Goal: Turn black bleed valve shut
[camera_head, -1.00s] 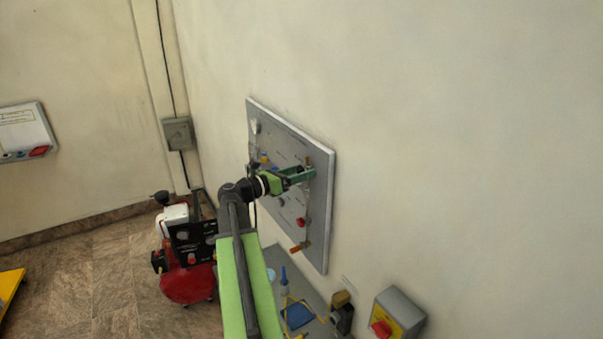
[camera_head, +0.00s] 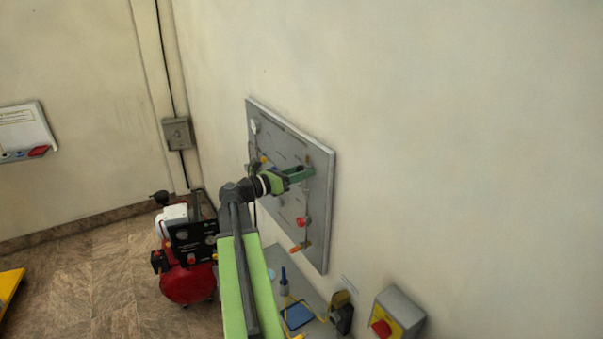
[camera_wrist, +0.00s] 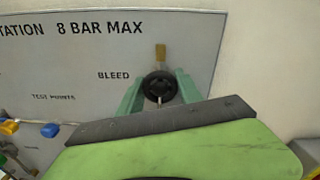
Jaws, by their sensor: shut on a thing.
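The black bleed valve (camera_wrist: 159,87) is a round black knob on the grey wall panel (camera_head: 287,213), right of the word BLEED in the wrist view. A brass fitting (camera_wrist: 160,54) stands just above it. My gripper (camera_wrist: 158,92) has its green fingers on either side of the knob and is shut on it. In the head view my gripper (camera_head: 309,173) reaches the panel's upper right part, and the knob is hidden there behind the fingers.
Below on the panel are a red knob (camera_head: 302,222) and an orange handle (camera_head: 299,247). Blue (camera_wrist: 50,130) and yellow (camera_wrist: 9,127) fittings sit left of the gripper. A red compressor (camera_head: 188,281) stands on the floor.

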